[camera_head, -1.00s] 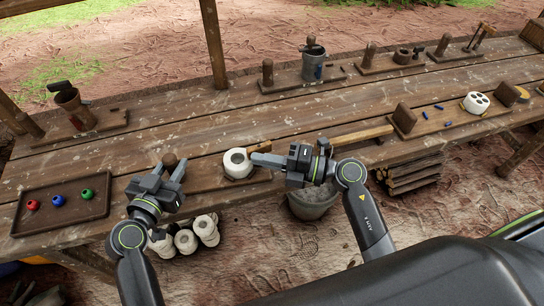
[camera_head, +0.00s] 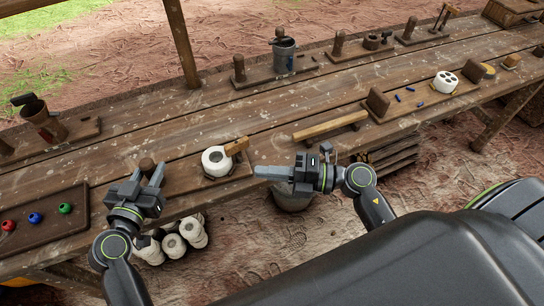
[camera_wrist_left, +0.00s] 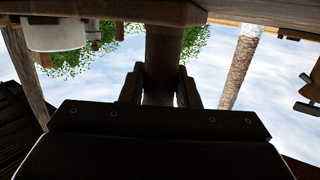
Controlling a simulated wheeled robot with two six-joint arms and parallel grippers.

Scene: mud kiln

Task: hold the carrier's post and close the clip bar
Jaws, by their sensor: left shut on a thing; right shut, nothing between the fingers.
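The carrier is a wooden board (camera_head: 228,182) near the bench's front edge. Its short dark post (camera_head: 147,164) stands at its left end. My left gripper (camera_head: 147,174) is shut on the post; the left wrist view also shows the post (camera_wrist_left: 163,55) between the fingers. A white ring-shaped piece (camera_head: 216,163) sits on the board, and shows in part in the left wrist view (camera_wrist_left: 55,36). The tan clip bar (camera_head: 236,146) juts up and right from the ring's right edge; whether it is latched I cannot tell. My right gripper (camera_head: 256,172) is shut and empty, right of the ring and apart from it.
A tray (camera_head: 50,231) with red, blue and green balls lies at the left. A wooden bar (camera_head: 330,126) lies behind my right gripper. Other boards with posts and cups line the back. White rolls (camera_head: 172,245) and a bucket (camera_head: 293,197) are below the bench edge.

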